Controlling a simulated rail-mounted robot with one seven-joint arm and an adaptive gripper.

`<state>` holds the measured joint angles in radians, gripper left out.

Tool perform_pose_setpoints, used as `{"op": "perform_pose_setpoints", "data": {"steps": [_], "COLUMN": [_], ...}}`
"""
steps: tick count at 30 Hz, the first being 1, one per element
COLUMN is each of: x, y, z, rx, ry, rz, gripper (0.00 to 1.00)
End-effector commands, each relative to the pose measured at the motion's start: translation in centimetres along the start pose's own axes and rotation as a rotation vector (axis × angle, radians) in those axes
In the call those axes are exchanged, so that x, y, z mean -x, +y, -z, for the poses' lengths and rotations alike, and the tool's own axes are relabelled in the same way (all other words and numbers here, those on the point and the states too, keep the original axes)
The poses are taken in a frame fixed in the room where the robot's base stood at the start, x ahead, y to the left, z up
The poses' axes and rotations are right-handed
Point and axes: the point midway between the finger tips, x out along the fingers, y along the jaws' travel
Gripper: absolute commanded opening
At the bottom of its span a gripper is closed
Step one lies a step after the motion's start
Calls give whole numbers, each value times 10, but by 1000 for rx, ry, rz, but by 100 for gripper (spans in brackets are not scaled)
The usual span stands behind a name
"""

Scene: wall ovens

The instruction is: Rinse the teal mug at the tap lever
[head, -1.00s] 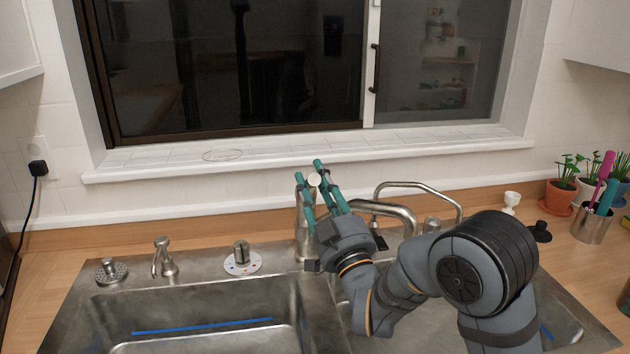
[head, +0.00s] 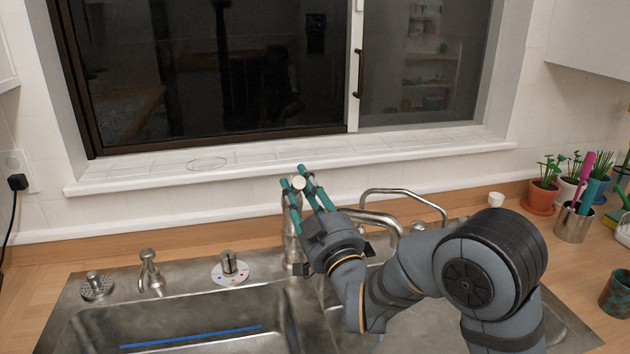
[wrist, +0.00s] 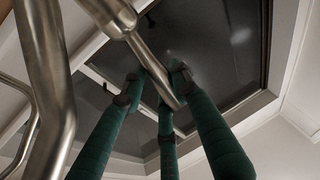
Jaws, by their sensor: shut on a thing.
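The tap (head: 290,240) stands behind the sink, with a curved spout running to the right. Its metal lever ends in a pale round tip (head: 299,183). My gripper (head: 294,180) has teal fingers and is shut on the lever, with fingers on both sides of it. In the wrist view the metal lever (wrist: 150,62) runs between the fingertips (wrist: 160,88). A dark greenish mug (head: 616,293), perhaps the teal mug, stands on the counter at the right edge, far from my gripper. My arm hides most of the right basin.
The left basin (head: 190,335) holds a blue strip. A soap pump (head: 150,272) and a round dial (head: 230,268) stand behind it. Potted plants (head: 541,195) and a pen cup (head: 573,222) stand at right.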

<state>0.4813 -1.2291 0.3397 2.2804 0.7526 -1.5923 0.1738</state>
Motion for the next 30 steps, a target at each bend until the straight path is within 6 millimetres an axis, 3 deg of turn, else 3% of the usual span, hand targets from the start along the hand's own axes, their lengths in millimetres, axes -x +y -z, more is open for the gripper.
{"op": "perform_pose_setpoints", "data": {"steps": [5,6,16,26,30], "x": [0,0,0,2,15], "y": [1,1,1,1,1], "z": [1,2,0,0,0], "rx": [-4,-4,-1,-1,-2], "ry": [6,6,4,3,2], "rz": [-2,-2,-3,-3,-2], "gripper": [0,29,49,50,50]}}
